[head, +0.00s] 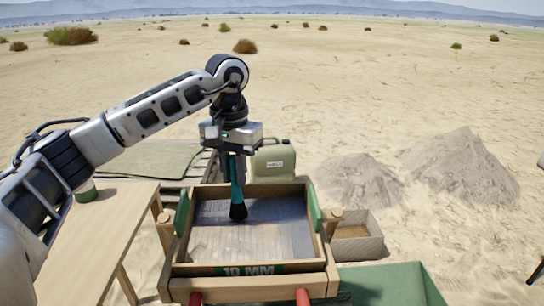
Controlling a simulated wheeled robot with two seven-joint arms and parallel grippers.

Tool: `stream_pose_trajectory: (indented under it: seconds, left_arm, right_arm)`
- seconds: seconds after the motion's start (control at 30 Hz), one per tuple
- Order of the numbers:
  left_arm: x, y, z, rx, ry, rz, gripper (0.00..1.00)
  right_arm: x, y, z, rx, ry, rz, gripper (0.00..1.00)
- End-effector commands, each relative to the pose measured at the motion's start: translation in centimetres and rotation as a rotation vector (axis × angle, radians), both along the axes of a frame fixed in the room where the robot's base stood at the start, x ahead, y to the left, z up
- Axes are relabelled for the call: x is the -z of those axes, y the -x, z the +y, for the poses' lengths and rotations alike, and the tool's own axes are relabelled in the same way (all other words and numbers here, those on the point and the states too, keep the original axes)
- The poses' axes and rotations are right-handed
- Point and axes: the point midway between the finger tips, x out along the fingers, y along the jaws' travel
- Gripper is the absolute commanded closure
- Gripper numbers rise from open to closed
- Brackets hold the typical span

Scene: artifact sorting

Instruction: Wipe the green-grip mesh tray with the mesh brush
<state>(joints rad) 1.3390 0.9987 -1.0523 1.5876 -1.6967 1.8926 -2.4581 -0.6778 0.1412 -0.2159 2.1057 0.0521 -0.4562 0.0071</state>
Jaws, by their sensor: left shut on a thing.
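The green-grip mesh tray (282,238) is a wooden-framed sieve with green side grips and a "10 MM" label on its front. It sits level on a wooden stand in the middle of the head view. My left gripper (237,157) is above the tray's back half, pointing down. It is shut on the mesh brush (238,190), which has a teal handle and dark bristles. The bristles hang over the mesh near its middle; I cannot tell whether they touch it. The mesh looks empty. My right gripper is not in view.
A wooden table (125,220) stands at the left with a green item (87,192) on it. A green jerrycan (272,162) stands behind the tray. A cardboard box (357,245) is at the right, a green bin (395,283) in front of it. Sand heaps (460,172) lie beyond.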

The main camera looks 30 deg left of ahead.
Motion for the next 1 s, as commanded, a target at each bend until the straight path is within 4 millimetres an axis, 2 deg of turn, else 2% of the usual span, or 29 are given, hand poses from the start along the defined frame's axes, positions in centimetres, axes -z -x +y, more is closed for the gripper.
stream_pose_trajectory:
  seconds: [0.07, 0.1, 0.6, 0.8, 1.0]
  left_arm:
    - [-0.9, 0.0, 0.3, -0.004, 0.000, -0.001, 1.00]
    - [-2.0, 0.0, 0.3, -0.004, 0.000, -0.004, 1.00]
    - [-6.3, 0.4, 0.7, -0.014, 0.000, -0.001, 1.00]
    - [-7.6, 0.6, 0.9, -0.017, 0.000, 0.000, 1.00]
    - [-7.9, 0.6, 0.9, -0.018, 0.000, 0.000, 1.00]
  right_arm:
    - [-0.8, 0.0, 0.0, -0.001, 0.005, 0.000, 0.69]
    - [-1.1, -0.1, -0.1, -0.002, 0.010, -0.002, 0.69]
    - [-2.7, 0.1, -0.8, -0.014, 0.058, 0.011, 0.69]
    - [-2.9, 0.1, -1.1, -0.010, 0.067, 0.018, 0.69]
    - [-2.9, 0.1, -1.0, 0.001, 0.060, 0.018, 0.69]
